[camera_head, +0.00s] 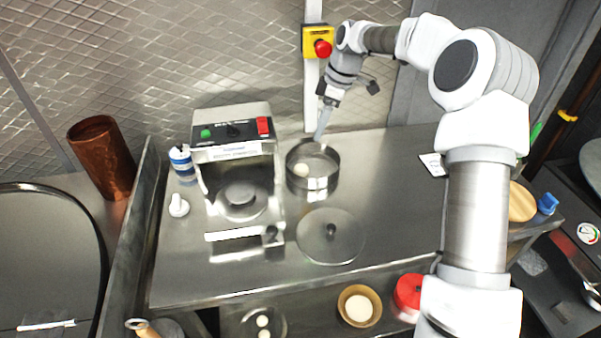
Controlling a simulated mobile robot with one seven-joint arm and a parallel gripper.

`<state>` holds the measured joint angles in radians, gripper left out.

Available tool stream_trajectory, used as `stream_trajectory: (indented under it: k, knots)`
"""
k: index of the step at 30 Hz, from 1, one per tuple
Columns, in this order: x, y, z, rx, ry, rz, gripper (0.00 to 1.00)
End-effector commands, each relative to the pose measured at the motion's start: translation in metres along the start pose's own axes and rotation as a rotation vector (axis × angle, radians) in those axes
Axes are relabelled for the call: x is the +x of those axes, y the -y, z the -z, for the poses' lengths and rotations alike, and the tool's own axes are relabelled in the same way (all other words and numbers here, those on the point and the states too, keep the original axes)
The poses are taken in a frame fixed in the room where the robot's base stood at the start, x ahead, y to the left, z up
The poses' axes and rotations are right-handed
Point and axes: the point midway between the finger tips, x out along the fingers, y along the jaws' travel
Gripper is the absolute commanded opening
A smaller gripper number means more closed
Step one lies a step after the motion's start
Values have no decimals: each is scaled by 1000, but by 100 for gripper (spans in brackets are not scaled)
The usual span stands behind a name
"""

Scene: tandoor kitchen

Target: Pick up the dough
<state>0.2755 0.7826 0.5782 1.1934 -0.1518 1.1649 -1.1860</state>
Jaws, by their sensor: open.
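A pale ball of dough (301,170) lies inside a round steel pan (332,186) on the steel counter, near the pan's left side. My gripper (319,138) points down at the pan's far edge, above and to the right of the dough, and appears apart from it. My gripper is open and holds nothing that I can see. Its fingertips are small in this view.
A press machine (232,150) with buttons stands left of the pan. A round steel lid (330,236) lies in front of the pan. A yellow box with a red button (318,42) is on a post behind. A blue-and-white can (182,165) stands at left. Counter right of the lid is clear.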

Motion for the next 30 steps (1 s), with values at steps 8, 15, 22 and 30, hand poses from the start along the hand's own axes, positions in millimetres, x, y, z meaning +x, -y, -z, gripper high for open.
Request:
stream_trajectory:
  k: [8,15,22,30]
  knots:
    - [63,2,0,0,1,5,66]
    - [100,1,1,0,1,2,66]
    - [111,0,1,1,1,1,66]
    - [149,-1,3,2,1,3,66]
